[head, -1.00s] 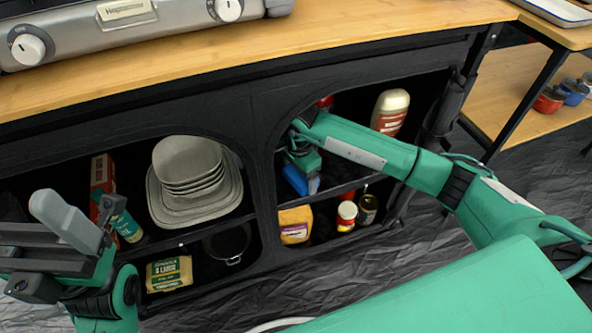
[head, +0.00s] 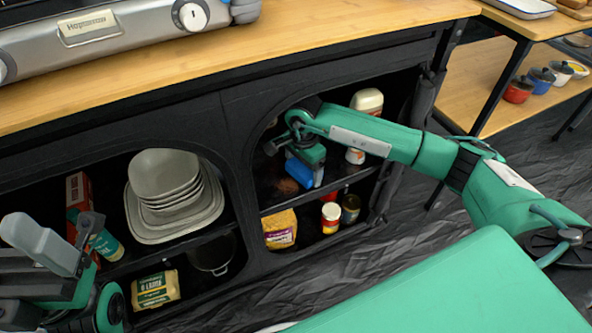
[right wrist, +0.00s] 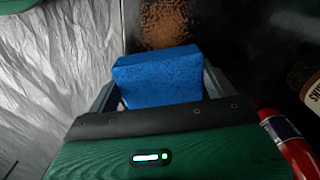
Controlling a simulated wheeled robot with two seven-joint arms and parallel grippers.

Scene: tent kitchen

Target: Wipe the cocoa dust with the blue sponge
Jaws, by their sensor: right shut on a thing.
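My right gripper (head: 304,167) is inside the right opening of the black cupboard, above its upper shelf. It is shut on the blue sponge (head: 299,174), whose blue block (right wrist: 158,78) sits between the fingers in the right wrist view. The cocoa dust (head: 288,187) is a brown patch on the dark shelf, partly hidden by the gripper and sponge. In the right wrist view the cocoa dust (right wrist: 168,22) lies just beyond the sponge. I cannot tell whether the sponge touches the shelf. My left gripper (head: 62,250) is outside at the lower left; its jaw opening is unclear.
A white-capped bottle (head: 367,101) stands right of my right arm in the same opening. A red can (right wrist: 290,145) is close to the gripper's right. A cupboard divider (head: 240,170) separates stacked dishes (head: 165,175) on the left. A yellow bag (head: 280,230) and jars sit below.

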